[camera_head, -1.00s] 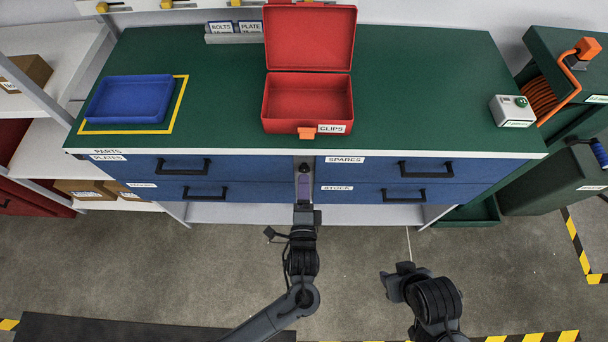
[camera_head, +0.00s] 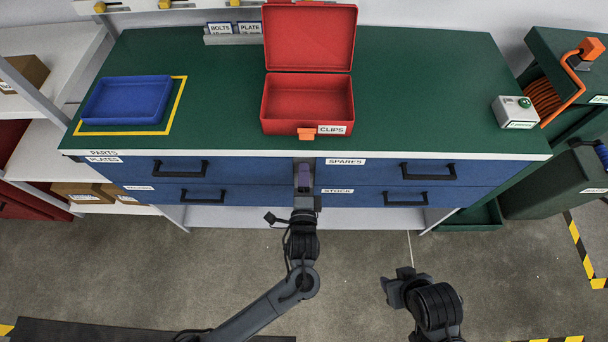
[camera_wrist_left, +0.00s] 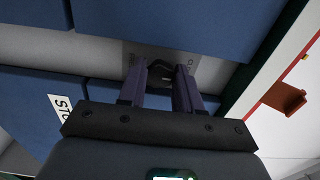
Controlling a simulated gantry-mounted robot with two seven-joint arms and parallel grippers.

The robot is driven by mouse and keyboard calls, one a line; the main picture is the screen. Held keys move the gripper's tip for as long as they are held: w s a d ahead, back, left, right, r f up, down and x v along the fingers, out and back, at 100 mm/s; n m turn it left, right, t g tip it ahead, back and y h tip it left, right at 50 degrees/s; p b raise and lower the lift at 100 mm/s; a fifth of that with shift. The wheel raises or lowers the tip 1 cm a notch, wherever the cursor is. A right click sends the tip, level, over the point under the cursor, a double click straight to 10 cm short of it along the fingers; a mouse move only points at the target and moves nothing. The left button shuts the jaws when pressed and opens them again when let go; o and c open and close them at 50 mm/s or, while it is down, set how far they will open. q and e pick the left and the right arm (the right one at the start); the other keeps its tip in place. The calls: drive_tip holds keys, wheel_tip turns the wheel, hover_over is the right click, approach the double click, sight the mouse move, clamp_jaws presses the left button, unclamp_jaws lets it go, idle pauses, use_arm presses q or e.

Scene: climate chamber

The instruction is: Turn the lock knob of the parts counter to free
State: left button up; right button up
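The parts counter (camera_head: 400,110) has a green top and blue drawers, with a grey upright strip between the left and right drawers. My left gripper (camera_head: 304,172) is at this strip, pointing at the counter front. In the left wrist view its two purple-grey fingers (camera_wrist_left: 163,78) stand apart. A small dark knob (camera_wrist_left: 160,67) shows at and just beyond the fingertips, in front of a grey plate with faint lettering. I cannot make out contact between fingers and knob. In the head view the gripper hides the knob. My right gripper (camera_head: 393,287) hangs below the counter, away from it; its fingers are unclear.
On the counter stand an open red clips box (camera_head: 308,100), a blue tray (camera_head: 126,100) inside a yellow outline and a small white box with a green button (camera_head: 515,112). Drawer handles (camera_head: 180,168) stick out on both sides. The floor in front is clear.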

use_arm(q)
drive_tip(key=c, duration=0.3)
drive_tip(key=shift+m+p, duration=3.4)
drive_tip(key=shift+p, duration=1.55)
drive_tip(key=shift+c, duration=0.2)
drive_tip(key=o, duration=1)
drive_tip(key=shift+o, duration=0.2)
